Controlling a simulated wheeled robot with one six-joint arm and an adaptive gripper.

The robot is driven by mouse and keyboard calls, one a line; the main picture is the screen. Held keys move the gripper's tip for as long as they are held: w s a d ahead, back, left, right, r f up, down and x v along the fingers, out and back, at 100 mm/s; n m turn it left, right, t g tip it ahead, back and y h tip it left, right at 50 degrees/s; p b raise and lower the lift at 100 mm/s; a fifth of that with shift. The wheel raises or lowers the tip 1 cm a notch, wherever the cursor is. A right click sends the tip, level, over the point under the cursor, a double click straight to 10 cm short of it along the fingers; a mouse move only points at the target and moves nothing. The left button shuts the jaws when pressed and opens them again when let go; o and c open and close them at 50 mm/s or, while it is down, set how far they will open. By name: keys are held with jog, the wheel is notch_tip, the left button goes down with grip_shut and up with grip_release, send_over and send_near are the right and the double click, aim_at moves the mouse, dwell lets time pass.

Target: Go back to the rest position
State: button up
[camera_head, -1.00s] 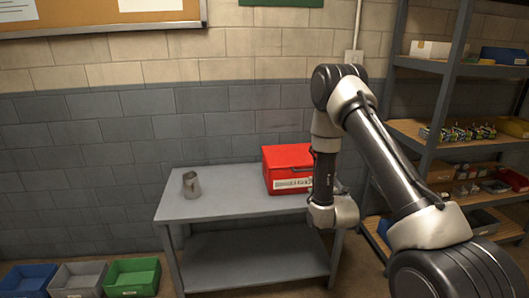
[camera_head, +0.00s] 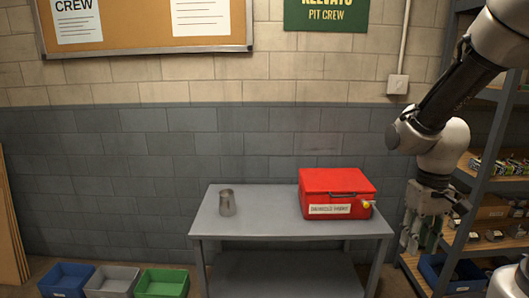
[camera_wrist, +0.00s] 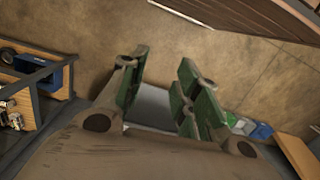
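My gripper (camera_head: 423,232) hangs at the right of the head view, fingers pointing down, to the right of the grey table. In the wrist view my gripper (camera_wrist: 160,95) shows its two green-padded fingers spread apart, with nothing between them but floor and a grey surface beyond. The arm comes in from the upper right and is bent at the elbow. The fingers are apart from the table and the shelf as far as I can tell.
A grey table (camera_head: 290,224) carries a metal cup (camera_head: 227,203) and a red box (camera_head: 337,194) with a yellow tap. A shelf rack (camera_head: 490,190) stands at the right. Blue (camera_head: 66,280), grey (camera_head: 112,282) and green (camera_head: 162,283) bins sit on the floor at left.

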jog(key=s+d+r+t, duration=0.1)
jog(key=s+r+t, duration=0.4)
jog(key=r, duration=0.9)
jog(key=shift+s+m, duration=0.3)
jog(key=shift+s, duration=0.9)
jog(key=shift+o, duration=0.2)
